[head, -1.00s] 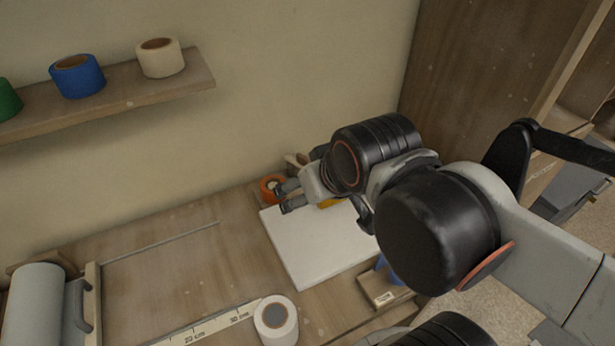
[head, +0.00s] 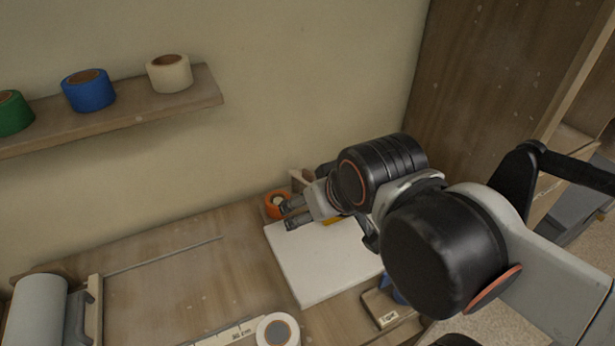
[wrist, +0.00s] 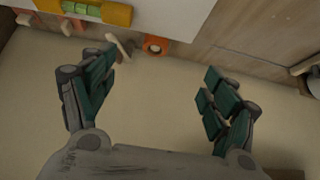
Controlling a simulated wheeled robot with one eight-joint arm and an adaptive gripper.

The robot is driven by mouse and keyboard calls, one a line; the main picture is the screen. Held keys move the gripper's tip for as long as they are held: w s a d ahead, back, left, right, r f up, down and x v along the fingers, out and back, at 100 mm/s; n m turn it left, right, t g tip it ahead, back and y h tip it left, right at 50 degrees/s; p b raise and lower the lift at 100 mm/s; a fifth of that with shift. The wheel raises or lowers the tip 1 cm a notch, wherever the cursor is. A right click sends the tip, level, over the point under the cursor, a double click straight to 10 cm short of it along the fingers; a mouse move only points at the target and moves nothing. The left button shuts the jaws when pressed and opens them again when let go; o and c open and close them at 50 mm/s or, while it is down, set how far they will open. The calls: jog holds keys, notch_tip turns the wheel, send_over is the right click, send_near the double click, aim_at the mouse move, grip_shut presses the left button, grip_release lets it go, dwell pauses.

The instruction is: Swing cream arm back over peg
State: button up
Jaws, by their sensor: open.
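My gripper (head: 291,214) is open and empty, at the back edge of a white board on the bench. In the wrist view its two fingers (wrist: 160,66) are spread wide with plain wall behind the gap. A pale cream-tan piece (wrist: 119,44), which may be the cream arm, shows close to the left fingertip; I cannot tell whether they touch. In the head view a tan piece (head: 301,177) stands behind my gripper, mostly hidden. An orange roll (head: 277,203) sits just beyond the fingertips and also shows in the wrist view (wrist: 157,45). I cannot make out the peg.
The white board (head: 310,262) lies under my gripper. A yellow holder with green inside (wrist: 110,12) is at the wrist view's upper left. A shelf (head: 130,108) bears green, blue and cream rolls. A white roll (head: 277,331) is at the front. The bench's left middle is mostly clear.

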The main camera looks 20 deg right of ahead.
jog(key=shift+w+r, duration=0.15)
jog(key=c, duration=0.8)
jog(key=shift+n+g, duration=0.5)
jog(key=shift+g, duration=0.4)
jog(key=w+r, duration=0.1)
jog(key=w+d+r+p, duration=0.1)
jog(key=w, duration=0.1)
jog(key=w+r, duration=0.1)
jog(key=w, duration=0.1)
jog(key=shift+w+d+r+p, duration=0.1)
jog(key=shift+d+r+p, duration=0.15)
jog(key=shift+p, duration=0.15)
jog(key=c, duration=0.3)
jog(key=n+g+p, duration=0.3)
jog(key=g+p, duration=0.2)
send_over(308, 171)
notch_tip(308, 171, down, 5)
jog(key=shift+c, duration=0.2)
notch_tip(308, 171, down, 14)
jog(key=b, duration=0.3)
jog(key=shift+r+b, duration=0.2)
jog(key=shift+b, duration=0.15)
jog(key=shift+a, duration=0.1)
grip_shut()
